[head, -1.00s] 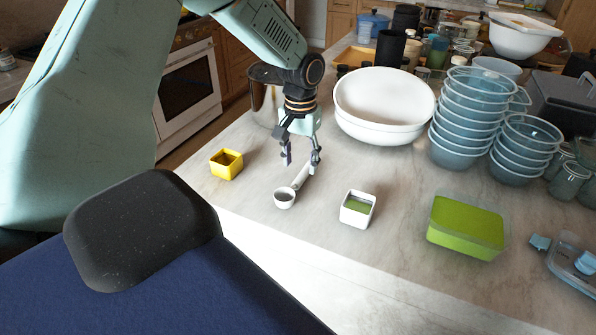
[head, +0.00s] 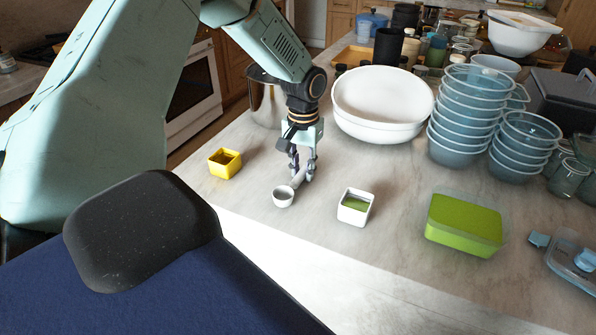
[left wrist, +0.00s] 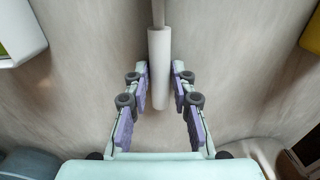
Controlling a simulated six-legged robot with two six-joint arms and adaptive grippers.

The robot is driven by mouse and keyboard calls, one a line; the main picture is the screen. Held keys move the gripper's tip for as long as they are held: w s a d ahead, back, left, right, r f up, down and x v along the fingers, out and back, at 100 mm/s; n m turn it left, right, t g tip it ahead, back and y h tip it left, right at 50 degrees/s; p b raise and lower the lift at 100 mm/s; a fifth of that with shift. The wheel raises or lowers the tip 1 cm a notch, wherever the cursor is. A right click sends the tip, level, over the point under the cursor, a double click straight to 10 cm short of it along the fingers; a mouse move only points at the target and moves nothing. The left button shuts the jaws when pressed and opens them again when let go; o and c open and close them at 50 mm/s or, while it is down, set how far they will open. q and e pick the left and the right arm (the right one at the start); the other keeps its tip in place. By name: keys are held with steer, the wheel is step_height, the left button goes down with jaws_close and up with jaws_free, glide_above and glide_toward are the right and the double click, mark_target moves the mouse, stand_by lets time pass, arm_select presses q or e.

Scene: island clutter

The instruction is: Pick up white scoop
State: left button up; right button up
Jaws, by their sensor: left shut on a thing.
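The white scoop (head: 283,197) lies on the pale counter, with its bowl toward the front edge and its handle pointing away. My left gripper (head: 302,176) is down at the handle, its fingers shut on it. In the left wrist view, the scoop's thick white handle (left wrist: 159,55) runs between the two purple-padded fingers of my left gripper (left wrist: 160,75). The scoop's bowl is out of the left wrist view. My right gripper is not in view.
A yellow box (head: 225,163) stands left of the scoop and a white box (head: 355,207) right of it. Farther right is a green container (head: 464,225). Large white bowls (head: 383,105) and stacked blue tubs (head: 465,115) stand behind. Bare counter surrounds the scoop.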

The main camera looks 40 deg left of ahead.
mark_target(302, 169)
arm_select(q)
steer(key=shift+s+a, duration=0.15)
jaws_close()
steer(key=shift+r, duration=0.2)
step_height(302, 169, up, 9)
steer(key=shift+f+p, duration=0.2)
steer(key=shift+p, duration=0.2)
steer(key=shift+r, duration=0.5)
